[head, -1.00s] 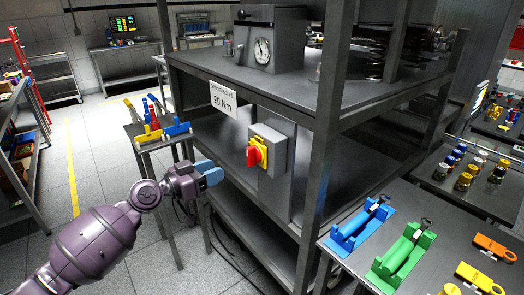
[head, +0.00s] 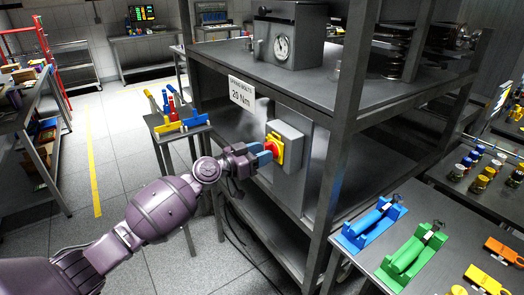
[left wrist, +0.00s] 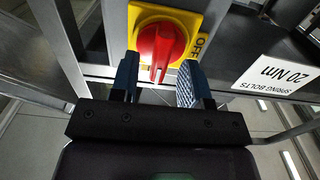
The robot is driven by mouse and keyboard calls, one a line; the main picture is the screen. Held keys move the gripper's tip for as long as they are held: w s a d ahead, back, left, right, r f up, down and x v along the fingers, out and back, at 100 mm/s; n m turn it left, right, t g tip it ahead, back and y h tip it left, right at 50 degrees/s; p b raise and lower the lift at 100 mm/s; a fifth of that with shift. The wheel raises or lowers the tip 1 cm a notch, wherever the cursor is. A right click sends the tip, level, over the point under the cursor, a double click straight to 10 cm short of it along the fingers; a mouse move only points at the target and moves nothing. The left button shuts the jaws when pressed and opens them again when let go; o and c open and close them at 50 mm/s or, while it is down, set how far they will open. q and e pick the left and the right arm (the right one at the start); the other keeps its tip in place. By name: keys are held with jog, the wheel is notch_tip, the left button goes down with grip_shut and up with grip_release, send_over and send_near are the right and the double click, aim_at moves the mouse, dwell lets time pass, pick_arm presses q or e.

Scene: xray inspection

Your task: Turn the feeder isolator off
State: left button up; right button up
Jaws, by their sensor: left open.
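The feeder isolator is a grey box (head: 289,141) with a yellow plate and a red rotary handle (head: 273,148), mounted on the bench frame in the middle of the head view. In the left wrist view the red handle (left wrist: 160,50) is at top centre on the yellow plate (left wrist: 188,18), with "OFF" printed to its right. My left gripper (head: 264,155) is at the handle. Its blue fingers (left wrist: 158,80) are open, one on each side of the handle's lower end, with gaps visible. My right gripper is not in view.
A sign reading "20 Nm" (head: 242,93) hangs from the upper shelf edge, left of the isolator. A small stand with coloured tools (head: 180,128) is to the left. A table with blue and green fixtures (head: 413,252) is at right.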

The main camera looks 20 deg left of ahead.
pick_arm(q)
jog(key=shift+w+d, duration=0.25)
jog(key=c, duration=0.5)
grip_shut()
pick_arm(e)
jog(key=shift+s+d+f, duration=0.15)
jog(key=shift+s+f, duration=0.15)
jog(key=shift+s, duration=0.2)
